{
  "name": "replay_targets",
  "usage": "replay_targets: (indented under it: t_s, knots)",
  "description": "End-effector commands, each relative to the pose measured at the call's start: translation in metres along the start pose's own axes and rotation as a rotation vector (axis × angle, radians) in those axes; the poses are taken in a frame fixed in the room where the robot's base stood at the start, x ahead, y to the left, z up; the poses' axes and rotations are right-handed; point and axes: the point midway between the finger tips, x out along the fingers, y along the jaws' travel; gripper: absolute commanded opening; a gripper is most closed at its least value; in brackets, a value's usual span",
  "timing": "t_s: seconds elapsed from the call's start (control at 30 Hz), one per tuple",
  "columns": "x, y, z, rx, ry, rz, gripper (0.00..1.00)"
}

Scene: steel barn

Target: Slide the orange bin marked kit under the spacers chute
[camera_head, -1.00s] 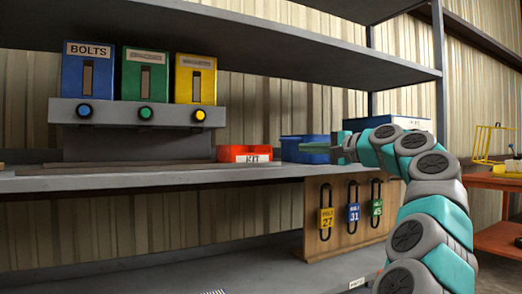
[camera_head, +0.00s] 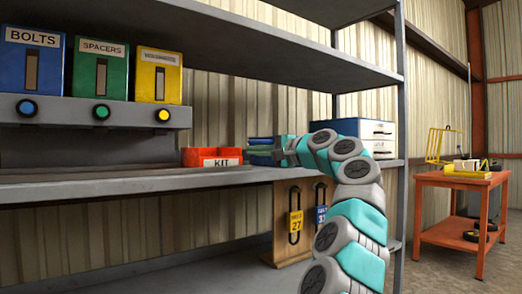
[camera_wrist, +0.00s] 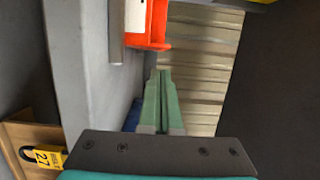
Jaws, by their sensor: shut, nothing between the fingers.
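The orange-red bin marked KIT (camera_head: 200,153) sits on the middle shelf, right of the dispenser unit. Its end shows at the top of the wrist view (camera_wrist: 157,27). The green SPACERS chute (camera_head: 116,68) stands between the blue BOLTS chute (camera_head: 30,62) and a yellow chute (camera_head: 157,78). My gripper (camera_head: 256,150) is just right of the bin. In the wrist view its green fingers (camera_wrist: 160,76) are together and empty, pointing towards the bin with a gap between. A blue bin (camera_head: 260,141) is partly hidden behind the gripper.
Blue, green and yellow buttons sit on the grey dispenser ledge (camera_head: 60,112). The shelf edge (camera_head: 120,183) runs below. A blue and white drawer box (camera_head: 372,130) stands right, and an orange cart (camera_head: 460,180) beyond.

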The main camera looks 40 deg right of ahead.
Motion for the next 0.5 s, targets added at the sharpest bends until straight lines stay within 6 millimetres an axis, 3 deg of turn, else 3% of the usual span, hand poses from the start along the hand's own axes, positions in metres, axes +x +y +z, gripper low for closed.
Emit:
replay_targets:
  t_s: [0.3,0.5]
  knots:
    - [0.04,0.0,0.0,-0.002,-0.001,0.003,0.0]
    - [0.054,-0.001,0.0,0.0,0.001,0.0,0.0]
